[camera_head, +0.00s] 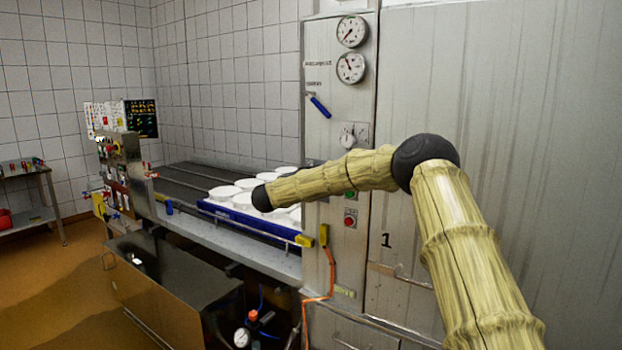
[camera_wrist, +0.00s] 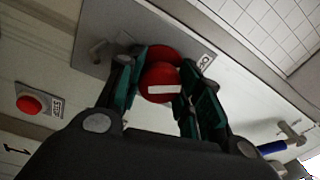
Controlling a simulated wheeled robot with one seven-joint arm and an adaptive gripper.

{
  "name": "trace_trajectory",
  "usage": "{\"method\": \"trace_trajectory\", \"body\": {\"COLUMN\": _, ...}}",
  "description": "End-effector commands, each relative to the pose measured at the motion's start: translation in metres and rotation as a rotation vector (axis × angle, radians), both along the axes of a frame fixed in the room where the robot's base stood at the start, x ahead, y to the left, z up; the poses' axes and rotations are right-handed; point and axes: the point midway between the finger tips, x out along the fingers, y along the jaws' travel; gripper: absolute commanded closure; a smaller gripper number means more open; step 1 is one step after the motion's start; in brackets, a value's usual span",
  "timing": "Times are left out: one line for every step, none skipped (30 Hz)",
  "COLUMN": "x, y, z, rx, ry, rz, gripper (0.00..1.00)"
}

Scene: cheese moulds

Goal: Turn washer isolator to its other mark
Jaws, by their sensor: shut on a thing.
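The washer isolator is a red round knob (camera_wrist: 160,86) with a white bar, on a grey plate (camera_wrist: 98,38) in the wrist view. The white bar lies nearly level across that picture. My gripper (camera_wrist: 164,72) has its two dark green fingers on either side of the knob and is shut on it. Part of a mark shows on the plate to the right of the knob; the fingers hide other parts of the plate. In the head view my arm covers the knob and my gripper cannot be made out.
A red stop button (camera_wrist: 30,103) is left of my gripper in the wrist view, and a blue-handled lever (camera_wrist: 268,147) is at the right. In the head view, two gauges (camera_head: 351,31) sit above, and a conveyor with white moulds (camera_head: 222,192) and a blue rail (camera_head: 250,220) lies left.

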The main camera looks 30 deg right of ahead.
Motion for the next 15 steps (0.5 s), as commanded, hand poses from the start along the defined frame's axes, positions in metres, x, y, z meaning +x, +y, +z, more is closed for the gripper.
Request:
{"method": "trace_trajectory", "body": {"x": 0.0005, "y": -0.0015, "z": 0.0084, "rx": -0.019, "ry": 0.024, "rz": 0.000, "gripper": 0.89}}
{"method": "trace_trajectory", "body": {"x": 0.0006, "y": -0.0014, "z": 0.0083, "rx": -0.028, "ry": 0.044, "rz": 0.000, "gripper": 0.89}}
{"method": "trace_trajectory", "body": {"x": 0.0008, "y": -0.0011, "z": 0.0081, "rx": -0.036, "ry": 0.067, "rz": -0.001, "gripper": 0.89}}
{"method": "trace_trajectory", "body": {"x": 0.0008, "y": -0.0012, "z": 0.0078, "rx": -0.044, "ry": 0.086, "rz": 0.000, "gripper": 0.89}}
{"method": "trace_trajectory", "body": {"x": 0.0008, "y": -0.0012, "z": 0.0077, "rx": -0.050, "ry": 0.102, "rz": 0.000, "gripper": 0.89}}
{"method": "trace_trajectory", "body": {"x": 0.0008, "y": -0.0012, "z": 0.0077, "rx": -0.059, "ry": 0.122, "rz": 0.000, "gripper": 0.89}}
{"method": "trace_trajectory", "body": {"x": 0.0007, "y": -0.0013, "z": 0.0077, "rx": -0.065, "ry": 0.136, "rz": -0.001, "gripper": 0.89}}
{"method": "trace_trajectory", "body": {"x": 0.0006, "y": -0.0015, "z": 0.0076, "rx": -0.071, "ry": 0.148, "rz": -0.001, "gripper": 0.89}}
{"method": "trace_trajectory", "body": {"x": 0.0005, "y": -0.0019, "z": 0.0074, "rx": -0.077, "ry": 0.164, "rz": -0.002, "gripper": 0.89}}
{"method": "trace_trajectory", "body": {"x": 0.0004, "y": -0.0020, "z": 0.0074, "rx": -0.081, "ry": 0.174, "rz": -0.001, "gripper": 0.89}}
{"method": "trace_trajectory", "body": {"x": 0.0004, "y": -0.0020, "z": 0.0074, "rx": -0.085, "ry": 0.184, "rz": -0.002, "gripper": 0.89}}
{"method": "trace_trajectory", "body": {"x": 0.0004, "y": -0.0018, "z": 0.0073, "rx": -0.089, "ry": 0.195, "rz": -0.001, "gripper": 0.89}}
{"method": "trace_trajectory", "body": {"x": 0.0005, "y": -0.0018, "z": 0.0073, "rx": -0.092, "ry": 0.201, "rz": -0.002, "gripper": 0.89}}
{"method": "trace_trajectory", "body": {"x": 0.0006, "y": -0.0017, "z": 0.0073, "rx": -0.094, "ry": 0.208, "rz": -0.001, "gripper": 0.89}}
{"method": "trace_trajectory", "body": {"x": 0.0006, "y": -0.0017, "z": 0.0072, "rx": -0.097, "ry": 0.215, "rz": -0.001, "gripper": 0.89}}
